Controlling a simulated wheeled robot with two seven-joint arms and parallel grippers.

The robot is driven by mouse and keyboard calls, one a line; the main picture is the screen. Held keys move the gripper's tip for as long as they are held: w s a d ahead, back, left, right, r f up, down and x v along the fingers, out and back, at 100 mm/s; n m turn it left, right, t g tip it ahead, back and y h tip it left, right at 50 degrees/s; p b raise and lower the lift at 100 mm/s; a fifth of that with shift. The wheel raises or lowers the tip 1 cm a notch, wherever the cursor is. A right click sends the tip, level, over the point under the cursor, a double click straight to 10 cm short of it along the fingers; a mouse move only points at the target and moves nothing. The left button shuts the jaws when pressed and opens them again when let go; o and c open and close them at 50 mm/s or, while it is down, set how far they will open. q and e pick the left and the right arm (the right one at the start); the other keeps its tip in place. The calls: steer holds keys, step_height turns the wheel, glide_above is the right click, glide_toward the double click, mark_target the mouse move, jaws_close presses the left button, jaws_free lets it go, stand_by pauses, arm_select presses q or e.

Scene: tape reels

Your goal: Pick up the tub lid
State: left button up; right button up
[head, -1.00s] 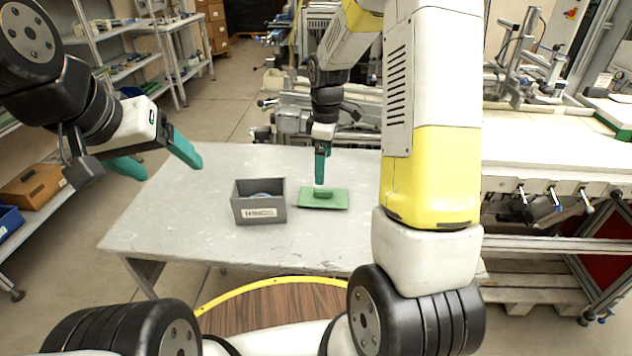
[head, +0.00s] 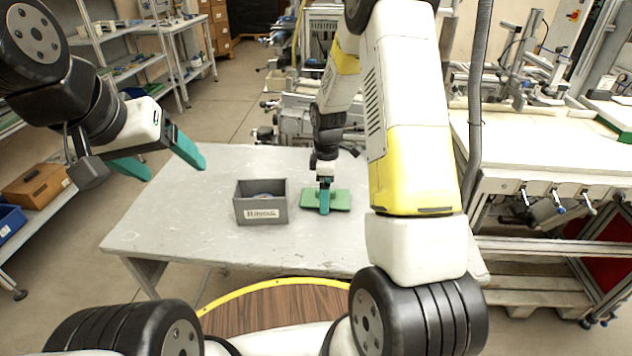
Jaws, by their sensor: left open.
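The tub lid, a flat green rectangle (head: 341,200), is on the grey table right of the grey bin. My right gripper (head: 324,211) is down at the lid, its teal fingers over the middle where the raised grip is. The fingers hide the grip, and I cannot tell whether they are closed on it. I cannot see a gap under the lid. My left gripper (head: 178,172) is open and empty, in the air over the table's left side.
A grey bin (head: 262,216) with a white label stands just left of the lid and holds something ring-like. The grey table (head: 175,222) is otherwise clear. A white workbench (head: 540,150) stands at right, shelves at left.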

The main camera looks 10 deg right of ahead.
steer(key=c, duration=1.3)
steer(key=shift+r, duration=0.1)
